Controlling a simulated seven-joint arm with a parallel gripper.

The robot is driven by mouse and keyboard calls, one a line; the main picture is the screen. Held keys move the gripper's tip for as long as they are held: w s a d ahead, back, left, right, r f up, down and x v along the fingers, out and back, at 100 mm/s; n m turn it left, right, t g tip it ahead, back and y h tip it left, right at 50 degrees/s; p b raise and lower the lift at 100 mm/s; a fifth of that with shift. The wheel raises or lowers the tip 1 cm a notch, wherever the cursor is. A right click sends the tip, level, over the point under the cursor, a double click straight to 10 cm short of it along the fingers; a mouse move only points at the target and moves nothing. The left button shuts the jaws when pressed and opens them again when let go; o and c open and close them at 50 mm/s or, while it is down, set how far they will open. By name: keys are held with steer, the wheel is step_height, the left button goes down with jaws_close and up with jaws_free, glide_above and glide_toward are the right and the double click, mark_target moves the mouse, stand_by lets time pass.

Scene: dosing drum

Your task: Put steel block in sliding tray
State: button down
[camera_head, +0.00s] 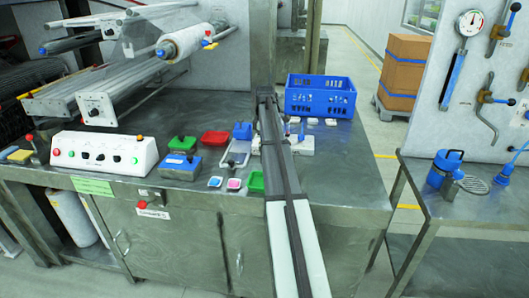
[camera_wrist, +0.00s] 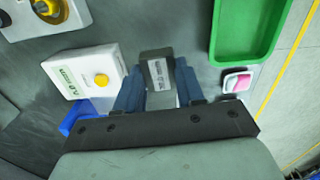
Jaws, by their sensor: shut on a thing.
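The steel block (camera_wrist: 157,68), a small dark grey block with a pale printed label, sits between the blue fingers of my gripper (camera_wrist: 158,92) in the wrist view. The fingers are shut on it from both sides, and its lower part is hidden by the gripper. I cannot tell for sure which thing is the sliding tray. A green tray (camera_wrist: 250,30) lies to the upper right of the block in the wrist view; a green tray (camera_head: 256,182) also shows left of my arm in the head view.
A white box with a yellow knob (camera_wrist: 101,80) stands close left of the fingers. A small pink-and-white dish (camera_wrist: 237,81) lies to their right. On the steel bench are a red tray (camera_head: 215,138), a blue crate (camera_head: 320,97) and a white control box (camera_head: 104,153).

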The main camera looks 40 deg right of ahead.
steer(key=shift+w+a+r, duration=0.1)
steer(key=shift+r, duration=0.4)
steer(key=w+a+r+n, duration=0.1)
steer(key=w+a+r, duration=0.1)
steer(key=w+a, duration=0.35)
steer(key=m, duration=0.2)
glide_above(236, 157)
steer(key=shift+a+f, duration=0.1)
steer(key=shift+f, duration=4.55)
steer(key=c, duration=0.7)
jaws_free()
steer(key=shift+f, duration=0.1)
step_height(236, 157, up, 12)
